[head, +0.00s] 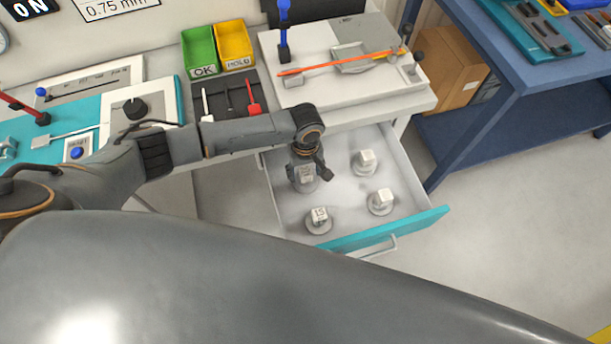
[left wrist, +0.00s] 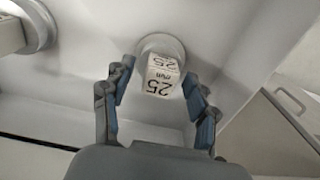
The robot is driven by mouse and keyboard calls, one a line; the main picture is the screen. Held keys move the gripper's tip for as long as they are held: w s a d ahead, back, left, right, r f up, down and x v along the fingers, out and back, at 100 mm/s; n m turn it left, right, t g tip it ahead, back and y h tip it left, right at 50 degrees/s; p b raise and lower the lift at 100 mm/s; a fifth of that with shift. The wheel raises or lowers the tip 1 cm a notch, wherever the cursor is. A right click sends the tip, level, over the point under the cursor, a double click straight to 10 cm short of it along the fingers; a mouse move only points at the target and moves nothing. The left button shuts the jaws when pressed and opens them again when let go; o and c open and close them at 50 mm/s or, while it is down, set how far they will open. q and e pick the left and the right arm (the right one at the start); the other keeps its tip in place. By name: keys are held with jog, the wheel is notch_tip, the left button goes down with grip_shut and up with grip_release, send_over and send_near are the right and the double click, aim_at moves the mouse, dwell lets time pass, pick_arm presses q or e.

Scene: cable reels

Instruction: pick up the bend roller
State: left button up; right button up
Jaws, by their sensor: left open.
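Several bend rollers stand upright in an open drawer (head: 340,238). My left gripper (head: 308,170) is over the back-left roller (head: 303,181), reaching down into the drawer. The other rollers are at the back right (head: 364,161), the front right (head: 380,202) and the front left (head: 318,220), the last marked "15". My right gripper is not in view.
The drawer's teal front (head: 388,231) and side walls surround the rollers. Above it is a worktop fixture (head: 345,95) with an orange cable. Green (head: 199,50) and yellow (head: 234,44) bins stand behind. A blue bench (head: 505,120) is at the right. Floor is clear at lower right.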

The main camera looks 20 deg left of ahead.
pick_arm(q)
grip_shut()
dwell(0.4)
jog(key=shift+r, duration=0.2)
notch_tip(320, 180, up, 2)
jog(key=shift+w+r+b, duration=0.1)
jog(key=shift+b, duration=0.3)
jog(key=s+d+r, duration=0.9)
jog(key=d+r, duration=0.1)
jog(key=d, duration=0.1)
jog(key=shift+r, duration=0.15)
jog(key=shift+a, duration=0.15)
